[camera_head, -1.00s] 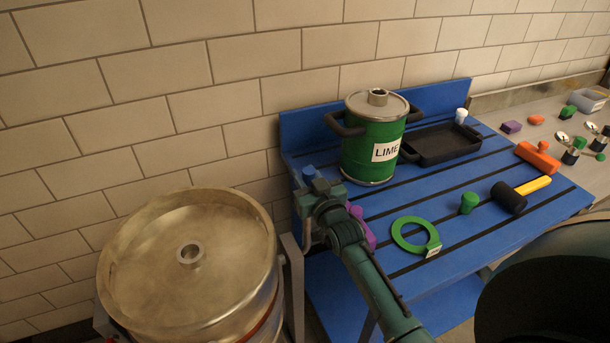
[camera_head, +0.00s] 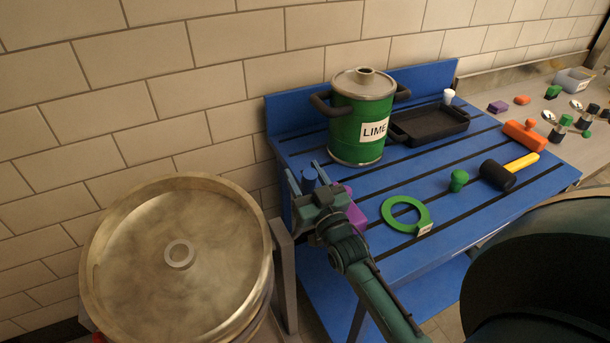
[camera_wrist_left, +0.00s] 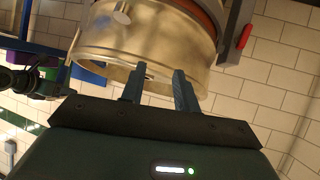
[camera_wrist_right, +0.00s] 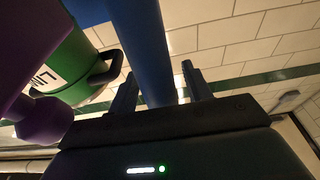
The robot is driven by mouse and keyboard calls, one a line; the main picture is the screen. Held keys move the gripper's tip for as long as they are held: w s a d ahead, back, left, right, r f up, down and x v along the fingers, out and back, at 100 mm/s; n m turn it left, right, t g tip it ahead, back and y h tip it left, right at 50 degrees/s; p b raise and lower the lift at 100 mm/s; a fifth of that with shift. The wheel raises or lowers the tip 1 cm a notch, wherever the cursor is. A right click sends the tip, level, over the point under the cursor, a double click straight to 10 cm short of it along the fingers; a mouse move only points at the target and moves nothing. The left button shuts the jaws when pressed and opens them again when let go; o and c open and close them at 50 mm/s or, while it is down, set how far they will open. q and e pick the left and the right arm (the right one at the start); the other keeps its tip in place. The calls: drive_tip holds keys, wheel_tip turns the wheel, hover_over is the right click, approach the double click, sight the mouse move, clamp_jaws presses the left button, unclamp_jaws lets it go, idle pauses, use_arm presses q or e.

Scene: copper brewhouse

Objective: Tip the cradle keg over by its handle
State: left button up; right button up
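The cradle keg (camera_head: 135,245), a wide brass-coloured drum with a raised rim and a round central boss (camera_head: 180,254), stands at the lower left of the head view. Its underside is cut off there. In the left wrist view the keg (camera_wrist_left: 110,48) fills the top, with a red handle-like piece (camera_wrist_left: 245,37) on a grey bracket beside it. My left gripper (camera_wrist_left: 158,82) is open and empty, fingers pointing at the keg wall; contact cannot be told. My right gripper (camera_head: 307,178) is open at the bench's left edge, a blue cylinder (camera_wrist_right: 142,40) between its fingers.
A blue slatted bench (camera_head: 400,262) holds a green LIME keg (camera_head: 352,138), a black tray (camera_head: 428,126), a green ring (camera_head: 391,215), a mallet (camera_head: 497,176) and a purple piece (camera_head: 356,211) near my right gripper. A tiled wall (camera_head: 150,60) stands close behind.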

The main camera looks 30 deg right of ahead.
drive_tip(key=b+v, duration=0.1)
drive_tip(key=v, duration=1.2)
